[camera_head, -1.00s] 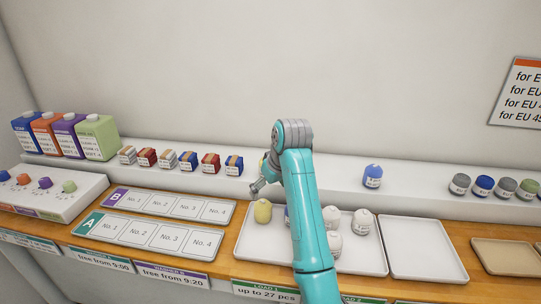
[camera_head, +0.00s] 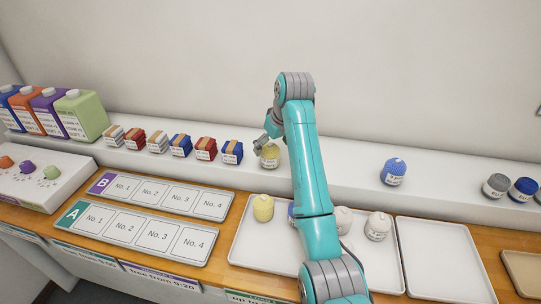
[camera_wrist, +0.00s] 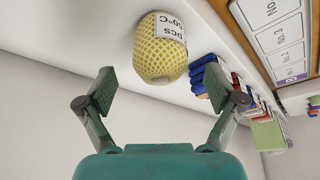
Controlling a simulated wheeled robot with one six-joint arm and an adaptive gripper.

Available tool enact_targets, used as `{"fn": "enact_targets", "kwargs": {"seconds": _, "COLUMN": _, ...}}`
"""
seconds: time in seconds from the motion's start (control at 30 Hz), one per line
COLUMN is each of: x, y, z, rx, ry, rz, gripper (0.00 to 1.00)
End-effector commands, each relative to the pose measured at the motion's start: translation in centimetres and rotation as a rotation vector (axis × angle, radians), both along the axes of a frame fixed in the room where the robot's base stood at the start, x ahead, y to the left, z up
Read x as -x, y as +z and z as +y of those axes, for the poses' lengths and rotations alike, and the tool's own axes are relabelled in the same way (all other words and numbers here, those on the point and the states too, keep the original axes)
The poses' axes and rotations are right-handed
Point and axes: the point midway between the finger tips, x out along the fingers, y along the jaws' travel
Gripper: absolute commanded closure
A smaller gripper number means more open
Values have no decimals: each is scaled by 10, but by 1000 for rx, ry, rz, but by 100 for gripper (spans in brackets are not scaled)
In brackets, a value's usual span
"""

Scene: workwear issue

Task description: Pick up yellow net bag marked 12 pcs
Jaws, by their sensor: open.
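A yellow net bag (camera_head: 270,155) with a white label stands on the raised white shelf, partly hidden by my arm. In the wrist view the yellow net bag (camera_wrist: 160,50) shows its net pattern and a label reading "pcs" and "50°C"; the count is not readable. My gripper (camera_wrist: 160,88) is open and empty, with the bag just beyond its fingertips and roughly between them. In the head view my gripper (camera_head: 262,142) is beside the bag, partly hidden. Another yellow bag (camera_head: 263,207) sits on the white tray below.
White bags (camera_head: 378,226) and a partly hidden blue one share the tray (camera_head: 253,257). A blue bag (camera_head: 393,172) stands right on the shelf. Small striped bundles (camera_head: 232,152) line the shelf to the left. An empty white tray (camera_head: 440,262) lies at the right.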

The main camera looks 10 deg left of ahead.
Motion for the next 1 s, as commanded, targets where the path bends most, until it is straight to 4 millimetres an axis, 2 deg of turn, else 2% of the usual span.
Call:
{"fn": "enact_targets", "kwargs": {"seconds": 0.17, "x": -3, "y": -11, "z": 3, "rx": 1, "ry": 0, "rz": 2, "gripper": 7}}
{"fn": "enact_targets", "kwargs": {"seconds": 0.5, "x": -15, "y": -49, "z": 13, "rx": 1, "ry": 1, "rz": 2, "gripper": 7}}
{"fn": "enact_targets", "kwargs": {"seconds": 0.8, "x": -16, "y": -52, "z": 14, "rx": 0, "ry": 1, "rz": 0, "gripper": 7}}
{"fn": "enact_targets", "kwargs": {"seconds": 1.0, "x": -16, "y": -52, "z": 14, "rx": 0, "ry": 1, "rz": 0, "gripper": 57}}
